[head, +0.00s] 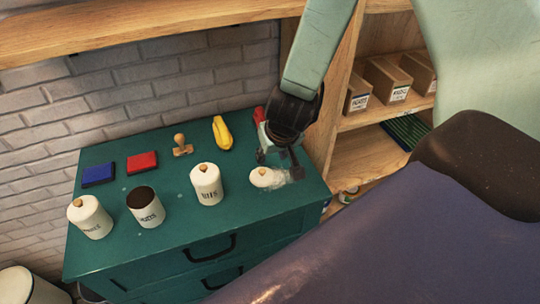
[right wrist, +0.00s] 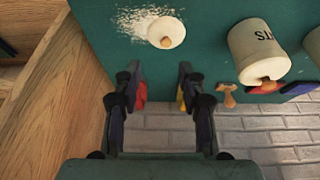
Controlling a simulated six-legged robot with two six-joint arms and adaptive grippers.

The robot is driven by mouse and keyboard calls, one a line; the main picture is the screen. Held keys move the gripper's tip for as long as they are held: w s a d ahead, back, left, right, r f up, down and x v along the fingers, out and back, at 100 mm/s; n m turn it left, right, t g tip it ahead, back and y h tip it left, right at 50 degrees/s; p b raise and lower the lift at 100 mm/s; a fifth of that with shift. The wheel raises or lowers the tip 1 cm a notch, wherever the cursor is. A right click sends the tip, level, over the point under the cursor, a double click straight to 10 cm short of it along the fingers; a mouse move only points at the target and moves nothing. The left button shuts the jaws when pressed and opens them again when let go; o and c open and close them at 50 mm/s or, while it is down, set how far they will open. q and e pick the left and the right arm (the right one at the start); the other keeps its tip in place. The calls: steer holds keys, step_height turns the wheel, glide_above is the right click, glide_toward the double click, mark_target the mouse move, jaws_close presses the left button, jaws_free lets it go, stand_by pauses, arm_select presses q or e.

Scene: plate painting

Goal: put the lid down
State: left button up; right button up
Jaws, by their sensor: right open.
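The cream lid (head: 262,177) with a wooden knob lies on the teal cabinet top (head: 170,235) at its right side. It also shows in the right wrist view (right wrist: 172,36), flat on the surface, knob visible. My right gripper (head: 279,163) is just behind and above the lid. In the right wrist view, its two fingers (right wrist: 159,72) are spread with nothing between them, and the lid lies clear beyond the tips. An open canister (head: 146,207) with dark contents stands on the cabinet without a lid. My left gripper is not in view.
White powder (right wrist: 140,22) is spilled beside the lid. Lidded canisters stand at the left (head: 92,220) and middle (head: 207,186). Behind them are a blue pad (head: 98,174), red pad (head: 142,162), wooden stamp (head: 181,146) and yellow object (head: 222,133). A wooden shelf (head: 375,120) borders the right.

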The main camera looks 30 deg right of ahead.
steer(key=s+a+f+g, duration=0.1)
steer(key=s+f, duration=0.3)
steer(key=s, duration=0.5)
steer(key=s+a+f+n+g, duration=0.1)
steer(key=s+a+f+g, duration=0.1)
steer(key=s+f, duration=0.3)
steer(key=s+a+f+n+g+y, duration=0.1)
steer(key=s+a+f, duration=0.2)
steer(key=s, duration=0.9)
step_height(320, 180, down, 2)
steer(key=shift+s+a+f, duration=0.1)
steer(key=shift+s+a, duration=0.2)
steer(key=shift+a, duration=0.1)
steer(key=shift+w+f, duration=0.1)
steer(key=shift+f, duration=0.05)
step_height(320, 180, down, 19)
steer(key=b, duration=1.8)
steer(key=shift+b, duration=0.4)
